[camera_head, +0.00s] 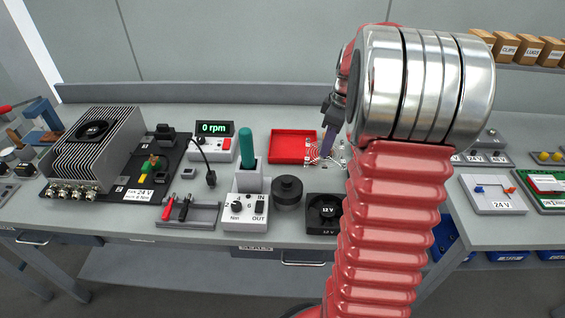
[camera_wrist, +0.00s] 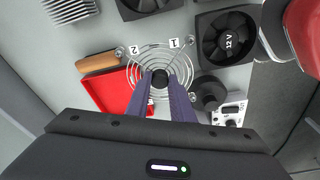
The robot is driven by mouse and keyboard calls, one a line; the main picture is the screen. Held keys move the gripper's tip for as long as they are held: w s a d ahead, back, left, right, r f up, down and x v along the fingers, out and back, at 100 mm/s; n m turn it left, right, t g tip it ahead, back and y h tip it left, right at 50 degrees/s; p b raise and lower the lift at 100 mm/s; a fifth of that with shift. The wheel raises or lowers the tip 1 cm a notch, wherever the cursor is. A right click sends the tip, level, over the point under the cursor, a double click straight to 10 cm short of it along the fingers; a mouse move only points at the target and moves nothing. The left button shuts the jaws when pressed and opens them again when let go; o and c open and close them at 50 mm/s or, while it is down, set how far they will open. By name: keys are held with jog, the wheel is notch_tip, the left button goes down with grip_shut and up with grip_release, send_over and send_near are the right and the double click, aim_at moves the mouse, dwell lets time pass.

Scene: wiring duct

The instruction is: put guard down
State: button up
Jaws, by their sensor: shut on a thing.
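The guard (camera_wrist: 160,49), a round wire grille with concentric rings and corner eyelets, shows in the middle of the wrist view. My gripper (camera_wrist: 163,78) has its two purple fingers shut at the guard's dark centre hub. In the head view my gripper (camera_head: 327,150) points down over the bench at the right side of the red tray, and the guard (camera_head: 315,155) shows as thin pale wires around the fingertips. My arm hides what lies to the right. I cannot tell whether the guard touches the bench. Labels 1 and 2 show by its corners.
The red tray (camera_head: 290,147) lies beside the guard. A 12 V fan (camera_head: 324,212) and a black round knob (camera_head: 287,190) stand near the front edge. A wooden handle (camera_wrist: 98,62) lies left of the guard. A green-handled tool (camera_head: 247,150) stands upright in a holder.

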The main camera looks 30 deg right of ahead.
jog(key=shift+f, duration=3.1)
jog(key=shift+f, duration=1.85)
jog(key=o, duration=0.9)
jog(key=shift+f, duration=0.1)
jog(key=shift+o, duration=0.2)
jog(key=r, duration=0.4)
jog(key=s+r, duration=0.1)
jog(key=r, duration=0.3)
jog(key=d+r, duration=0.1)
jog(key=r, duration=0.3)
jog(key=shift+s, duration=0.3)
